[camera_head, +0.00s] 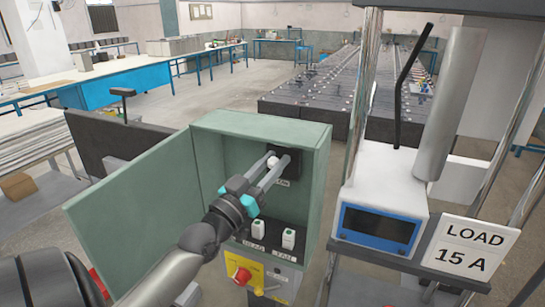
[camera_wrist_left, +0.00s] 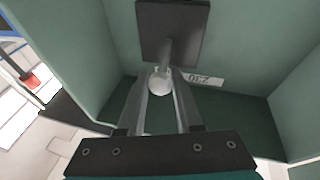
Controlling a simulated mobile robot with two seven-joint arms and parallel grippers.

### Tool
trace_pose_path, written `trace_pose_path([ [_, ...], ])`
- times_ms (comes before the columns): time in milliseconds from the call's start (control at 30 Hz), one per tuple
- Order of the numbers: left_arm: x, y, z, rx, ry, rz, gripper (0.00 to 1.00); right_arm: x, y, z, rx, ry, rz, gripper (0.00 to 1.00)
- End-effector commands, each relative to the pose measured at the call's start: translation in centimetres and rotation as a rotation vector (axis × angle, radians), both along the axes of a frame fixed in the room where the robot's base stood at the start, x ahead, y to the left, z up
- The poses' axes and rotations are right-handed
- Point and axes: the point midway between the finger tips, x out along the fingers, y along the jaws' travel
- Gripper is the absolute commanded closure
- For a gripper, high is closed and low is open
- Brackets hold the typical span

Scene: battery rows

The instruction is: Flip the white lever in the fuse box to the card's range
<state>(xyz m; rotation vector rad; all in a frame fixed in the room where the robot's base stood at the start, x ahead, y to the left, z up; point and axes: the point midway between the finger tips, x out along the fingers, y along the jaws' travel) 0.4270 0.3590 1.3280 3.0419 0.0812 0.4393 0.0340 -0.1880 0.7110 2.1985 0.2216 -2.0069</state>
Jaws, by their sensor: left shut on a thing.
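The fuse box (camera_head: 322,160) is a green cabinet with its door (camera_head: 130,215) open to the left. The white lever's round knob (camera_head: 272,161) stands out from a black plate (camera_head: 294,160) high inside the box. My left gripper (camera_head: 268,168) reaches in and is shut on the knob; the knob (camera_wrist_left: 160,82) also shows between its fingers in the left wrist view. A label (camera_wrist_left: 200,79) beside the lever is upside down there and hard to read. The card (camera_head: 470,248) reads "LOAD 15 A". My right gripper is not in view.
Two white blocks (camera_head: 257,226) (camera_head: 288,238) with small labels sit low in the box. A yellow panel with a red knob (camera_head: 243,276) is below. A white device (camera_head: 385,190) with a blue display stands right of the box. Battery rows (camera_head: 330,85) fill the back.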

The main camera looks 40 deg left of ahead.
Motion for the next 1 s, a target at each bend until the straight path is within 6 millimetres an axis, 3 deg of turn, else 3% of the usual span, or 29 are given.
trace_pose_path([
  [167, 0.0, 0.0, 0.0, 0.000, -0.003, 0.000, 1.00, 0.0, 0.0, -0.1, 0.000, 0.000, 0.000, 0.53],
  [200, 0.0, 0.0, 0.0, 0.000, -0.004, 0.000, 0.65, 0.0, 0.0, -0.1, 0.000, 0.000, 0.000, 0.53],
  [467, 0.0, 0.0, 0.0, 0.000, -0.004, 0.000, 0.36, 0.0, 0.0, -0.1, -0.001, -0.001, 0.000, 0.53],
  [767, -0.1, 0.0, 0.0, 0.000, -0.003, 0.000, 0.36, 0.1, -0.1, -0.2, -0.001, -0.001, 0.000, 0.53],
  [1000, -2.1, -0.1, -0.8, 0.000, 0.000, 0.000, 0.36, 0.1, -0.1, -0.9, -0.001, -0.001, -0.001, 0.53],
])
